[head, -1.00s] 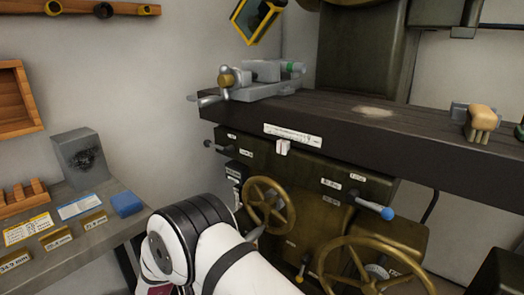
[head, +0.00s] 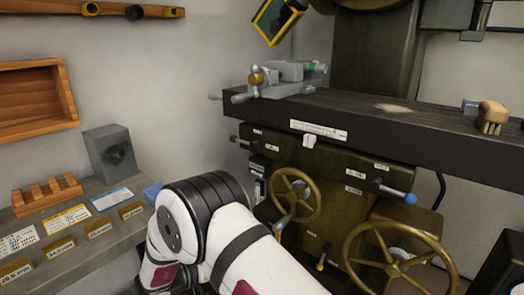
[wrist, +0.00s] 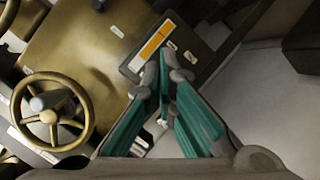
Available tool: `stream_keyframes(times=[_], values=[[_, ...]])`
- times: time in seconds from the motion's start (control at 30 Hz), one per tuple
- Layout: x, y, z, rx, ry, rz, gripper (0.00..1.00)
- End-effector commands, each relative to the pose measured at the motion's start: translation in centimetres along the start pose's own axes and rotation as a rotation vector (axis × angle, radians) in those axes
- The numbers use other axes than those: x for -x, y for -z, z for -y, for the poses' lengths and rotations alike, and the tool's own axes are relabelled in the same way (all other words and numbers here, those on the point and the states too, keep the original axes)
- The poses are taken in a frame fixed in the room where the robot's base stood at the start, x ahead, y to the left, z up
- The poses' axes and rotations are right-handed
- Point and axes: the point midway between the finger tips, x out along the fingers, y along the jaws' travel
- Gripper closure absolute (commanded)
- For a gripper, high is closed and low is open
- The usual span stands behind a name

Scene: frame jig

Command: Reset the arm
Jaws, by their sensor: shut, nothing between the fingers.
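My gripper (wrist: 168,68) shows in the wrist view, its teal-lined fingers meeting at the tips with nothing between them. It points toward the brass-coloured front of the milling machine and the floor beside it. In the head view my white and black arm fills the lower middle, in front of the machine; the gripper itself is hidden there. The milling machine's table (head: 390,125) carries a grey vise (head: 290,80) at its left end. Handwheels (head: 400,260) sit below the table, and a brass handwheel (wrist: 50,115) shows at the left of the wrist view.
A bench (head: 105,245) stands at the left with a wooden rack (head: 48,192), a grey block (head: 108,152), several labels and a blue item (head: 152,193). A wooden shelf box (head: 35,98) hangs on the wall. A wooden-handled brush (head: 492,115) lies on the machine table's right side.

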Motion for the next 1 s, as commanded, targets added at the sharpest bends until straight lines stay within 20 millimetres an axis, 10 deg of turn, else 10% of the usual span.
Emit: stream_keyframes(times=[0.47,0.7,1.0], values=[[-0.7,14.5,-2.6,-0.280,0.430,-0.089,1.00],[1.6,22.6,-8.5,-0.387,0.765,-0.133,1.00],[5.9,24.3,-18.8,-0.355,1.084,-0.096,1.00]])
